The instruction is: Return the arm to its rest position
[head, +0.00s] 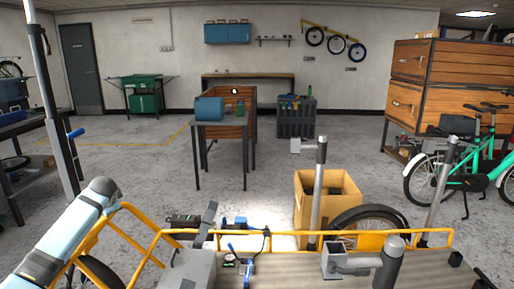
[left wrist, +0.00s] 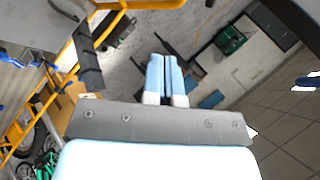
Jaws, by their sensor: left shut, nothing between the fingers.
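My left gripper (left wrist: 165,60) shows in the left wrist view. Its two light blue fingers lie side by side, shut, with nothing between them. It points over the grey floor and touches nothing that I can see. In the head view my light blue left arm (head: 68,232) comes in from the lower left, beside the yellow-orange frame (head: 145,222) of a cargo bike. The fingers cannot be made out in that view. My right gripper is in neither view.
The cargo bed (head: 300,268) in front holds a blue-handled clamp-like tool (head: 247,266). A cardboard box (head: 340,183) stands just behind it. A small table (head: 222,124), wooden drawers (head: 447,68) and a green bike (head: 440,178) stand farther back. Open floor (head: 140,180) lies left of the table.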

